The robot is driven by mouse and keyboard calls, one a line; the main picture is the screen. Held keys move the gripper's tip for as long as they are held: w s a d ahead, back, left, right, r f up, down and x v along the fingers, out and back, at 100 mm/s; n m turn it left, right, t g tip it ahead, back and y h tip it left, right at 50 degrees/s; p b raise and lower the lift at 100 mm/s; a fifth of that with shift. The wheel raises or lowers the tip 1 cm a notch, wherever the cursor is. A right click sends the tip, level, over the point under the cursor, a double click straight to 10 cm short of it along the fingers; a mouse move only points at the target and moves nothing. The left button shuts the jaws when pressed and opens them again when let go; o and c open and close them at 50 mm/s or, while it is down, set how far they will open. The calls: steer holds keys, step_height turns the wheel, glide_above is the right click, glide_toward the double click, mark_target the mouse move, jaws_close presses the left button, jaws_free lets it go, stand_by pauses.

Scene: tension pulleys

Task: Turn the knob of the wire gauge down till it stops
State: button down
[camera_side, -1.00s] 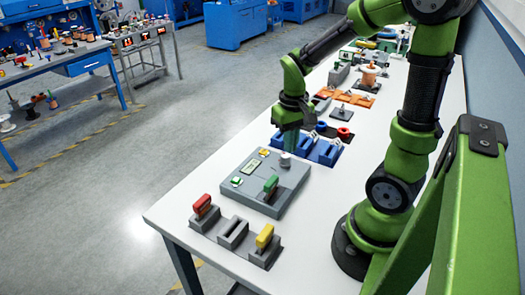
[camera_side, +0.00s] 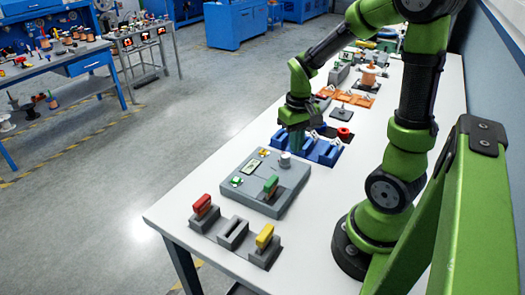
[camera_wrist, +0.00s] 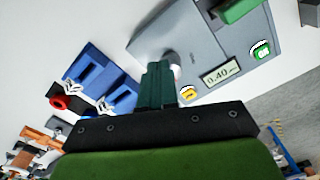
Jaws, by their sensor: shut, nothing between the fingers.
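The wire gauge (camera_side: 262,182) is a grey box on the white table. In the wrist view the display (camera_wrist: 221,74) reads about 0.40. My gripper (camera_side: 297,148) is shut and empty, pointing down just beyond the knob and apart from it in the side view. In the wrist view my dark green fingers (camera_wrist: 158,72) partly hide the knob (camera_wrist: 173,62), so its marking cannot be read.
Blue blocks (camera_side: 322,150) stand close behind the gauge, beside my fingers, with a red ring (camera_side: 345,134) near them. Grey holders with red (camera_side: 202,205) and yellow (camera_side: 265,236) handles stand in front. The table between the gauge and my base is clear.

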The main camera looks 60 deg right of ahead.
steer(key=shift+s+f, duration=0.1)
steer(key=shift+f, duration=1.85)
steer(key=shift+a, duration=0.45)
steer(key=shift+w+a, duration=0.3)
steer(key=shift+a, duration=0.05)
steer(key=shift+w+a, duration=0.2)
steer(key=shift+a, duration=0.1)
steer(key=shift+w+a, duration=0.15)
steer(key=shift+w, duration=0.05)
steer(key=shift+s, duration=0.15)
steer(key=shift+s+a, duration=0.1)
steer(key=shift+s, duration=0.15)
step_height(320, 180, up, 6)
steer(key=shift+d, duration=0.2)
